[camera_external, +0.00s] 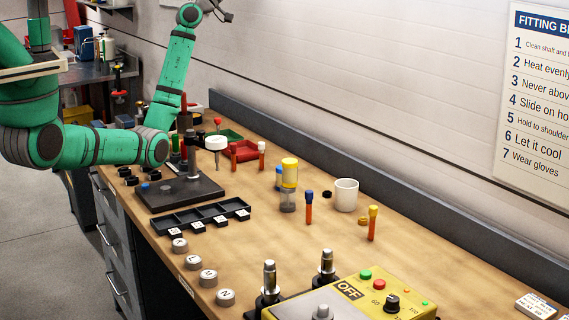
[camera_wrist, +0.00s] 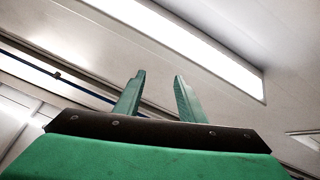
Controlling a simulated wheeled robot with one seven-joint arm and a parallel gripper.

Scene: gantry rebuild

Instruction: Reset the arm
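My green arm (camera_external: 178,70) rises at the left of the external view, above the far end of the workbench. My gripper (camera_external: 228,14) is at the top of that view, partly cut off by the upper edge, high above the bench. In the wrist view my gripper (camera_wrist: 160,82) shows two fingers standing apart with nothing between them. Behind them are only the ceiling, a bright light panel (camera_wrist: 200,40) and wall panels. The gripper touches nothing.
The wooden bench (camera_external: 330,240) holds a dark press stand (camera_external: 180,192), a black tray (camera_external: 186,222), a white mug (camera_external: 346,194), a yellow-topped jar (camera_external: 289,173) and a yellow control box (camera_external: 350,296). A raised dark edge (camera_external: 400,195) runs along the wall. Air around the gripper is clear.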

